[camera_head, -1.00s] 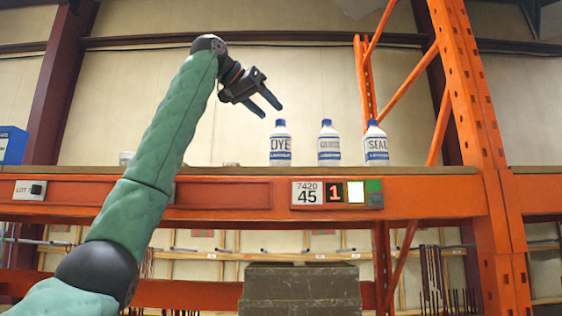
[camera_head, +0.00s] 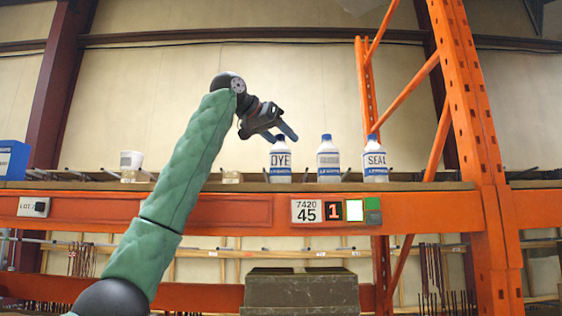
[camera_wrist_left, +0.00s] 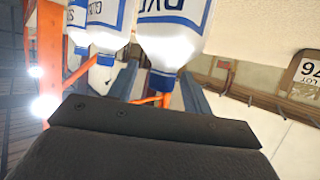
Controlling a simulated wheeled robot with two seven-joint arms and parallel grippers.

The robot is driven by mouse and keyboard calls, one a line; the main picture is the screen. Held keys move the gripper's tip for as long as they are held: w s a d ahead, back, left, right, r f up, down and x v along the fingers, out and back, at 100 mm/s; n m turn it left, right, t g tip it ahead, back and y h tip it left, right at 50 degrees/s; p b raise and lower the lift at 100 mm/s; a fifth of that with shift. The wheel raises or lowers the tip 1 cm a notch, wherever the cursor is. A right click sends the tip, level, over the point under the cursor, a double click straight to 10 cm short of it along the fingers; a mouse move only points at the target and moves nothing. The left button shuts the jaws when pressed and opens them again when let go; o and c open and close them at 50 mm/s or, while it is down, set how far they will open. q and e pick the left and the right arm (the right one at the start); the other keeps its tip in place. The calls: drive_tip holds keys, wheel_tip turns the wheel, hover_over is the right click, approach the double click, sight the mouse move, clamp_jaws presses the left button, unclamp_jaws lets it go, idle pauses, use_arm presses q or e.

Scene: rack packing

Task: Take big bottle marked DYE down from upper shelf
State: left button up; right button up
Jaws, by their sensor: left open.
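The DYE bottle (camera_head: 280,164), white with a blue cap and blue band, stands upright on the upper shelf (camera_head: 420,186), leftmost of three bottles. It also shows in the left wrist view (camera_wrist_left: 170,38), upside down, its blue cap between the two fingers. My left gripper (camera_head: 288,137) is open at the height of the bottle's cap. In the head view a finger overlaps the bottle's upper part; I cannot tell whether it touches. The right gripper is not in view.
A middle bottle (camera_head: 328,162) and the SEAL bottle (camera_head: 375,163) stand close on the right. A white cup (camera_head: 131,163) and a blue box (camera_head: 12,160) are to the left. An orange upright (camera_head: 478,110) bounds the shelf on the right.

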use_arm(q)
drive_tip(key=shift+w+a+f, duration=0.1)
drive_tip(key=shift+w+f, duration=0.05)
drive_tip(key=shift+w, duration=0.15)
drive_tip(key=shift+s, duration=0.35)
drive_tip(key=c, duration=0.7)
drive_tip(key=shift+s+r, duration=0.1)
drive_tip(key=shift+r, duration=0.1)
drive_tip(key=c, duration=0.3)
drive_tip(key=shift+w, duration=0.25)
clamp_jaws()
drive_tip(key=shift+s, duration=0.1)
